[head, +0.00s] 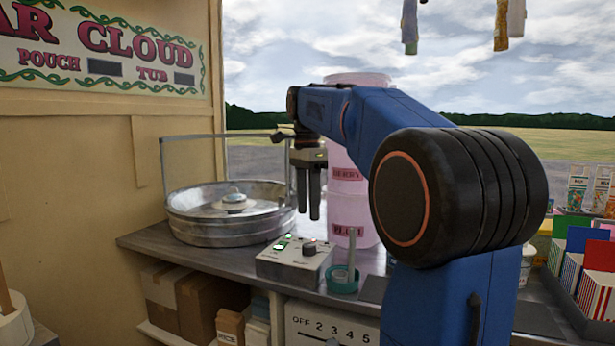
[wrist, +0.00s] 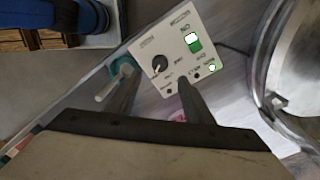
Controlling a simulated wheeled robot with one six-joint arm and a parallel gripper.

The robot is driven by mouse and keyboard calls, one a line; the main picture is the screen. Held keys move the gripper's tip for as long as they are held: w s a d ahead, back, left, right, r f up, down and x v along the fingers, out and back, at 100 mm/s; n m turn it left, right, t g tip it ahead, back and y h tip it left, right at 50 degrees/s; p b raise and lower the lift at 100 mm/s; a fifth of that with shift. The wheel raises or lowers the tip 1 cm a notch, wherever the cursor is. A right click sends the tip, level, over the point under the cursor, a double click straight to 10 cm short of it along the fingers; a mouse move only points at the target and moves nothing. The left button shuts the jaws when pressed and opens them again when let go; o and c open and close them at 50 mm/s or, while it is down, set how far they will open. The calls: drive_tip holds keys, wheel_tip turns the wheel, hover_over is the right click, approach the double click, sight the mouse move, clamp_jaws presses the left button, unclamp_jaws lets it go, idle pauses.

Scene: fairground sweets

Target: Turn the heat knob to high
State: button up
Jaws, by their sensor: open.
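The control box (head: 295,262) is a small pale metal box on the counter, with a dark round knob (head: 309,248) on its top. In the wrist view, the knob (wrist: 159,63) sits on the left part of the white panel (wrist: 178,28), near a lit green switch (wrist: 193,42) and a small green light (wrist: 211,68). The panel lettering and the knob's setting are too small to read. My gripper (head: 309,217) is open and empty, pointing down above the box. In the wrist view, its fingertips (wrist: 156,82) are apart, on either side of the knob's line of sight, not touching it.
A round metal floss pan (head: 225,232) stands left of the box. Pink tubs (head: 349,215) stand behind. A teal-based upright stick (head: 343,285) is close to the box's right side. Below the counter, a panel (head: 320,322) reads OFF 2 3 4 5.

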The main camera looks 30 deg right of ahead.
wheel_tip(320, 180, up, 8)
drive_tip(key=shift+w, duration=0.2)
idle(0.6)
drive_tip(key=s+a+f+n+t, duration=0.1)
drive_tip(key=s+a+f+n, duration=0.4)
drive_tip(key=s+f, duration=0.3)
drive_tip(key=s+a+f+n+t, duration=0.2)
drive_tip(key=s+a+f+n, duration=0.2)
drive_tip(key=s+f+n, duration=0.4)
drive_tip(key=s+a+f+n+t, duration=0.2)
drive_tip(key=s+a+f+n, duration=0.3)
drive_tip(key=f, duration=1.3)
drive_tip(key=s+n, duration=0.1)
drive_tip(key=s, duration=0.2)
drive_tip(key=shift+s+a+f+n, duration=0.35)
drive_tip(key=shift+f+n, duration=0.05)
